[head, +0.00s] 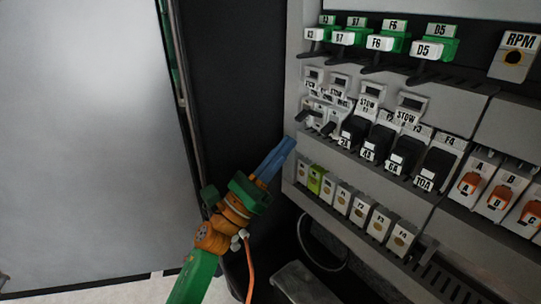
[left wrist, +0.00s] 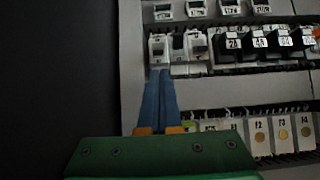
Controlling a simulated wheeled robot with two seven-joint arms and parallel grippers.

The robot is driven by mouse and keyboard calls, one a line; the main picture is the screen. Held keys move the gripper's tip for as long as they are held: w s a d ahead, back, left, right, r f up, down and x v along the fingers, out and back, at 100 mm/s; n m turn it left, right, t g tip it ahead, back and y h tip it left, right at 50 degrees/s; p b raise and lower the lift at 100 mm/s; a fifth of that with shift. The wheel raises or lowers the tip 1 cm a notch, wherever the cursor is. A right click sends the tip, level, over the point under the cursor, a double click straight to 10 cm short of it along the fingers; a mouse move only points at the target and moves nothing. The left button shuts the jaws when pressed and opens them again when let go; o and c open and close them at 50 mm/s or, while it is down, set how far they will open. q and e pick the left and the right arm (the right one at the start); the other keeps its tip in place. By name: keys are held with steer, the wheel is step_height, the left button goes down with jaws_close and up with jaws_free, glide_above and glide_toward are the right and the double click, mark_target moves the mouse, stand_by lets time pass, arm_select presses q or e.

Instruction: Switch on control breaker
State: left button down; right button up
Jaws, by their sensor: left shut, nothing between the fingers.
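Two narrow white breakers with dark toggles sit at the left end of the middle row; the left one (head: 308,112) and its neighbour (head: 329,124) have labels too small to read, so I cannot tell which is the control breaker. They also show in the left wrist view as the left breaker (left wrist: 158,49) and the right breaker (left wrist: 197,45). My left gripper (head: 288,143) is shut and empty, its blue fingertips just left of and below these breakers in the head view. In the left wrist view the fingertips (left wrist: 161,75) overlap the lower edge of the left breaker; contact cannot be told. My right gripper is out of view.
Black breakers (head: 404,155) continue the row to the right. Below is a row of fuse-like terminals (head: 360,211); above are green-and-white labelled switches (head: 380,42). Orange switches (head: 469,182) stand at right. A grey door panel (head: 80,130) fills the left.

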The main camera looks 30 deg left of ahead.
mark_target(306, 121)
arm_select(q)
steer(key=shift+p+x, duration=0.35)
steer(key=shift+x, duration=1.3)
